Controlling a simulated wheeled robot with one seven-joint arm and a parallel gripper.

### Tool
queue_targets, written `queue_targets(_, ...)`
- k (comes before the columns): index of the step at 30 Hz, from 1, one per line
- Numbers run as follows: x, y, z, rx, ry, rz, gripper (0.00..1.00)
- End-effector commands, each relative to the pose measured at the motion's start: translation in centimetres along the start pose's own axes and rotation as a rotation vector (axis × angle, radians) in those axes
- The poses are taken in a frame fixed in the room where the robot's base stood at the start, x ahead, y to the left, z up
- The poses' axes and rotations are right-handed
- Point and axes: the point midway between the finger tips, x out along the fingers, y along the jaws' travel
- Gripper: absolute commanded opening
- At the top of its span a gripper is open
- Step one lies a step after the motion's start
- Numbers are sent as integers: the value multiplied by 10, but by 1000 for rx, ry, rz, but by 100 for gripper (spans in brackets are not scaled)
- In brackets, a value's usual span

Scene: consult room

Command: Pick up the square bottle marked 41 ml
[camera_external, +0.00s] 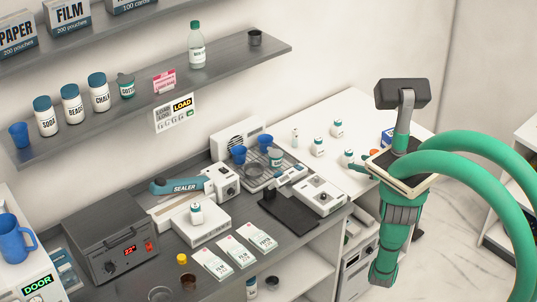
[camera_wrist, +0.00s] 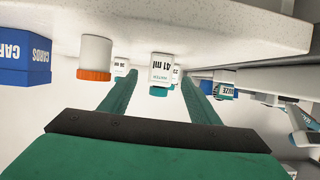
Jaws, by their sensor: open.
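The square bottle marked 41 ml (camera_wrist: 161,72) is white with a teal cap and appears upside down in the wrist view. It is in the middle, ahead of and between my gripper's (camera_wrist: 158,80) two green fingers, which are apart with nothing held. Whether the fingertips reach beside it I cannot tell. In the external view, my gripper (camera_external: 360,167) is low at the right of the white counter, close to a small white bottle (camera_external: 349,156) whose label I cannot read there. Other small bottles (camera_wrist: 120,66) show partly behind the fingers.
An orange-capped white bottle (camera_wrist: 96,56) and a blue cards box (camera_wrist: 25,62) stand left in the wrist view. More small bottles (camera_external: 337,128) stand on the white counter (camera_external: 378,112). A crowded grey bench (camera_external: 135,278) lies to the left, below a shelf (camera_external: 150,122).

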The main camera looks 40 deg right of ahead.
Motion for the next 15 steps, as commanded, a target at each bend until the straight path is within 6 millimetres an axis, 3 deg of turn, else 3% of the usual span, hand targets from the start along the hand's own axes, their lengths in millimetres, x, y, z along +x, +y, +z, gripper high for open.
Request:
queue_targets(7, 2, 0, -5, -34, -36, -71, 56)
queue_targets(15, 40, -4, -4, -34, -38, -73, 56)
